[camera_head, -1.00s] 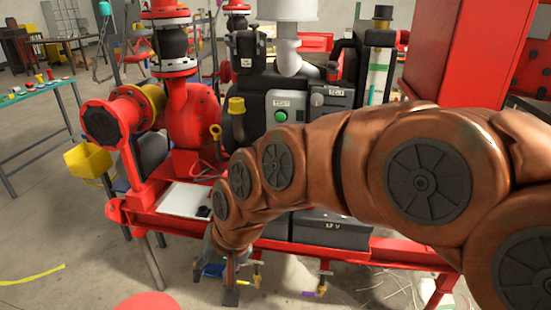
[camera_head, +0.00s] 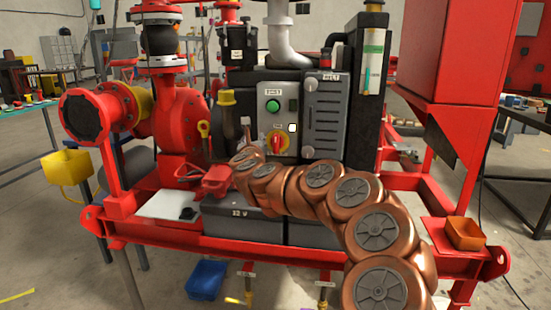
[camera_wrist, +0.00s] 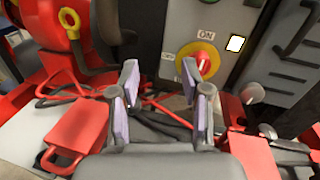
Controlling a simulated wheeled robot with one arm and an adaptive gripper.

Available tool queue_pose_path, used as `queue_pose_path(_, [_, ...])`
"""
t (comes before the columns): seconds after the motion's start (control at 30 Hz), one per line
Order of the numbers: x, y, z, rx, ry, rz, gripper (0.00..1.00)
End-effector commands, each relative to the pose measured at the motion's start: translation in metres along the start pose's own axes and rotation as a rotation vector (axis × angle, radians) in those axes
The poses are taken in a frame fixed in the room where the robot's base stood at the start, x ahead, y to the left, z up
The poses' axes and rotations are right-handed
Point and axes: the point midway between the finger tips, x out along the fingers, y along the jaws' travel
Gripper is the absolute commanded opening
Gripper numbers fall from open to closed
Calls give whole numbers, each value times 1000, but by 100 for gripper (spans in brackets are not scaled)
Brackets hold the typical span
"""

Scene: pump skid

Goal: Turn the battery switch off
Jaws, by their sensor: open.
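The red rotary switch knob (camera_head: 277,142) sits on a yellow disc on the grey control panel. It also shows in the wrist view (camera_wrist: 204,61), with a label reading ON above it and a smaller label at its left. The knob's grip stands roughly upright, towards ON. My gripper (camera_wrist: 160,82) is open and empty, its two fingers apart. The knob appears just beyond and to the right of the right fingertip; I see no contact. In the head view my gripper is partly hidden at the end of the copper arm, just left of the panel.
A green button (camera_head: 272,105) sits above the knob. A red handled piece (camera_wrist: 80,135) lies at left, near red and black cables. A 12 V battery (camera_head: 240,222) stands below. A yellow-capped pipe (camera_head: 227,108) rises left of the panel.

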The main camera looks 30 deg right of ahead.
Motion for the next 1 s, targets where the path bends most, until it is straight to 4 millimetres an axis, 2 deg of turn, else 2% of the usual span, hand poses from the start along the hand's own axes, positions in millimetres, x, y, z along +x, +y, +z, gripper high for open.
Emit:
queue_pose_path(0.03, [7, -14, -23, 47, 13, -59, 47])
queue_pose_path(0.1, [13, -32, -40, 100, 24, -124, 47])
queue_pose_path(0.2, [16, -46, -53, 142, 30, -178, 47])
queue_pose_path(0.37, [23, -53, -55, 156, 30, -197, 47])
queue_pose_path(1.0, [79, -64, -56, 152, 29, -196, 47])
